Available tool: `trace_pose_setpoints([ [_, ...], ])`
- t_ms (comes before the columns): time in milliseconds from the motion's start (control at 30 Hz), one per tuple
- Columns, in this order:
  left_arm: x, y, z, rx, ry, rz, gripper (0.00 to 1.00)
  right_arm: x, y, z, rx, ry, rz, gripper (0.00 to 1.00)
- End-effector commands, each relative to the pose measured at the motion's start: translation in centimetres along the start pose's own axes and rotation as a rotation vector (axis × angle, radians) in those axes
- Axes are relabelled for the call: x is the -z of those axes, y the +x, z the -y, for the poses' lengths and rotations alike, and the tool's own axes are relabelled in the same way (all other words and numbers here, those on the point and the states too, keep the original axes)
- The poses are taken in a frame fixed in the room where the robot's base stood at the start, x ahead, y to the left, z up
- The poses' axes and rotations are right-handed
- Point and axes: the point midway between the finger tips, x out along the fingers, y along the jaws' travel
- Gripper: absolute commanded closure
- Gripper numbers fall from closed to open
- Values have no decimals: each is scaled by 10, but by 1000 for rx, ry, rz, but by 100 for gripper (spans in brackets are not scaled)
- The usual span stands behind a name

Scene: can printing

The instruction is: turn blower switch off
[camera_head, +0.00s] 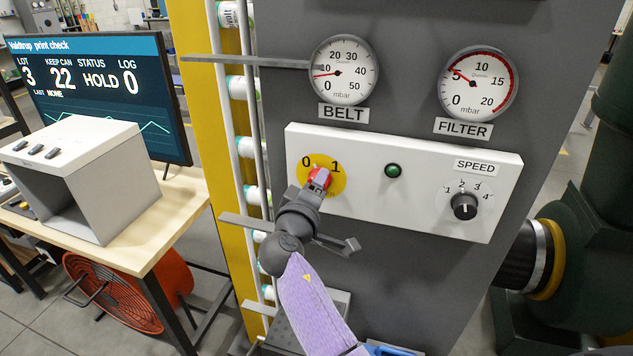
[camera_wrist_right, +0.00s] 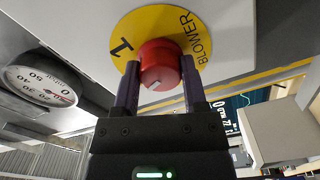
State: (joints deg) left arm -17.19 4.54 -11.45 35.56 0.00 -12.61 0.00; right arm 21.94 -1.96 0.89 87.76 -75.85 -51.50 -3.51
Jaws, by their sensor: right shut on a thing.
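The blower switch is a red rotary knob (camera_wrist_right: 160,66) on a round yellow plate (camera_head: 334,187) marked 0 and 1, at the left of the white control panel (camera_head: 440,210). In the right wrist view the plate reads BLOWER and 1. My right gripper (camera_head: 318,181) reaches up from below, its two fingers on either side of the knob and shut on it. The right gripper hides much of the knob in the head view. Which mark the knob points to is hard to tell. My left gripper does not show.
A green lamp (camera_head: 393,170) and a black SPEED knob (camera_head: 464,206) sit on the same panel. BELT (camera_head: 343,88) and FILTER (camera_head: 475,98) gauges are above. A can track (camera_head: 246,150) runs at left, beside a table with a grey box (camera_head: 110,190) and a screen (camera_head: 105,85).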

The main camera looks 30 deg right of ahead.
Motion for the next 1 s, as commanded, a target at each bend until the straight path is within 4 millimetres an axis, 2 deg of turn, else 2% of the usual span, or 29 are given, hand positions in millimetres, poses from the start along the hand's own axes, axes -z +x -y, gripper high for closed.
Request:
trace_pose_setpoints([
  [200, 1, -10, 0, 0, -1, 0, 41, 1, 0, -2, 0, -170, 0, 100],
  [500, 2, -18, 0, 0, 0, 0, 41, 0, 0, -2, -1, -331, 0, 100],
  [1000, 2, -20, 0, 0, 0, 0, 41, 0, 0, -1, -1, -398, 0, 100],
])
